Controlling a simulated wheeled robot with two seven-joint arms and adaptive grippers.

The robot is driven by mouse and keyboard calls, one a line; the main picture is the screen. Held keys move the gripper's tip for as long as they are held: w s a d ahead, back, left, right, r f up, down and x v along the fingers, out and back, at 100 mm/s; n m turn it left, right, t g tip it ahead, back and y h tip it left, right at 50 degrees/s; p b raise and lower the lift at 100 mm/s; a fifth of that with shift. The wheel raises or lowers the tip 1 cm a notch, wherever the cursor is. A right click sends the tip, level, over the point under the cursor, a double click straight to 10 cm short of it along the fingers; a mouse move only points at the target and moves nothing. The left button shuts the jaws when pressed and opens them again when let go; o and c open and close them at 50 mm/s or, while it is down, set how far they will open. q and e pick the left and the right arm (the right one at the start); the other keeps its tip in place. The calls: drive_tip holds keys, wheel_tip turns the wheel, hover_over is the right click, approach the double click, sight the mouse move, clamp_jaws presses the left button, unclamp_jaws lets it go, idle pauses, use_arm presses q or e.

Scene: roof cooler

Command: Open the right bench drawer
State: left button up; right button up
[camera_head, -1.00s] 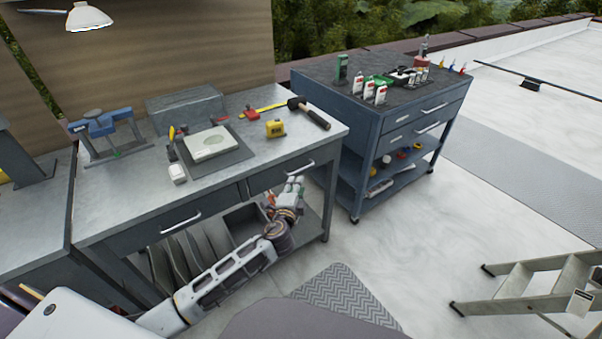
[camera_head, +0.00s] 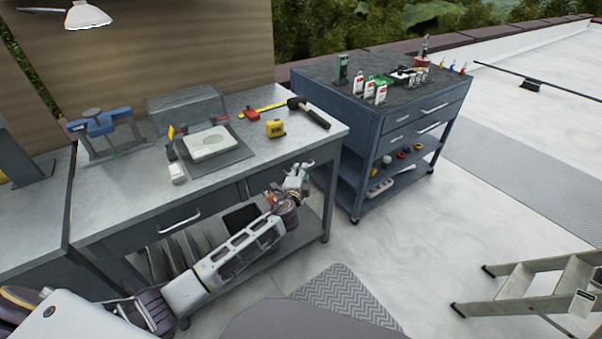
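The workbench (camera_head: 105,199) stands at the left with two drawers under its top. The right bench drawer (camera_head: 262,182) looks closed, its front flush under the top. That gripper is at the handle, in front of the drawer's right part. I cannot tell whether its fingers touch the handle or are open or shut. The left bench drawer (camera_head: 143,232) is closed and its handle (camera_head: 179,222) shows clear. My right gripper is not in view.
A blue tool cart (camera_head: 362,146) stands right of the bench, with a gap between. A stepladder (camera_head: 535,290) is at the lower right. A patterned mat (camera_head: 345,299) lies before the bench. A hammer (camera_head: 310,112) and a yellow tape measure (camera_head: 275,128) lie on the bench top.

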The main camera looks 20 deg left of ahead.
use_arm(q)
drive_tip(key=shift+w+f, duration=0.1)
drive_tip(key=shift+w, duration=0.4)
clamp_jaws()
